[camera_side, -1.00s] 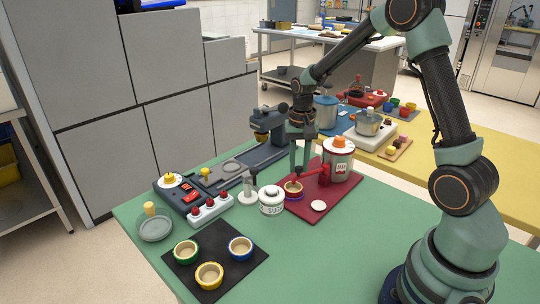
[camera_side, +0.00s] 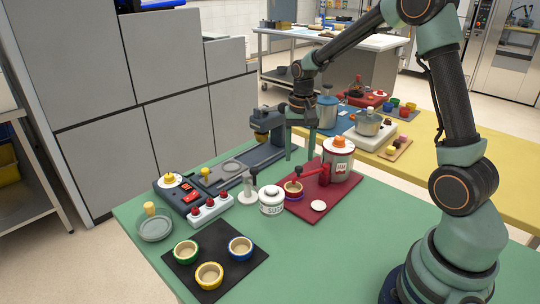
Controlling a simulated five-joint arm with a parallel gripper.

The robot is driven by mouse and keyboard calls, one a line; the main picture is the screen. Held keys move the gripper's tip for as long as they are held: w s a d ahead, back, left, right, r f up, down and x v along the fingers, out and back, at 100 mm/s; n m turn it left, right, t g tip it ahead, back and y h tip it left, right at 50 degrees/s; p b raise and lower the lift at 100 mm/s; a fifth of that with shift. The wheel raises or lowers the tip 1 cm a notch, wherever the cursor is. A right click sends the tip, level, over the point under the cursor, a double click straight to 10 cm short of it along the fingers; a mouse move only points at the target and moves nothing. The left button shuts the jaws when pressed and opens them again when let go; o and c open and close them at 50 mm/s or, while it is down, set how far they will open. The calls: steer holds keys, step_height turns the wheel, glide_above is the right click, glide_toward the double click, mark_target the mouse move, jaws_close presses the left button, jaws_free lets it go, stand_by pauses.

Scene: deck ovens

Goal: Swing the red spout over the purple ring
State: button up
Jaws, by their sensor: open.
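A dark knob tops the spout's outer end. That end stands above or very near a small tan cup (camera_side: 293,186) with a purple ring (camera_side: 294,197) round its base, on the dark red board (camera_side: 318,202). Exact alignment over the ring cannot be told from this one angle. My gripper (camera_side: 300,157) is open and empty, fingers pointing down, just above and behind the spout's outer end, apparently clear of it.
A white sugar jar (camera_side: 271,202) and a grey-white press (camera_side: 248,190) stand left of the board. A white disc (camera_side: 318,205) lies on its front. A dark machine (camera_side: 265,150) stands behind. A black mat (camera_side: 215,257) with three ringed cups lies front left. Green table (camera_side: 310,260) is free in front.

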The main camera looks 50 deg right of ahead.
step_height(320, 180, up, 8)
steer(key=shift+r, duration=0.25)
steer(key=s+a+r+n+t, duration=0.4)
steer(key=s+a+n+t, duration=0.1)
steer(key=s+a+n, duration=0.4)
steer(key=s+a, duration=0.2)
steer(key=s, duration=0.1)
steer(key=shift+s+a+r+t, duration=0.15)
steer(key=shift+s+a+t, duration=0.05)
steer(key=shift+t, duration=0.1)
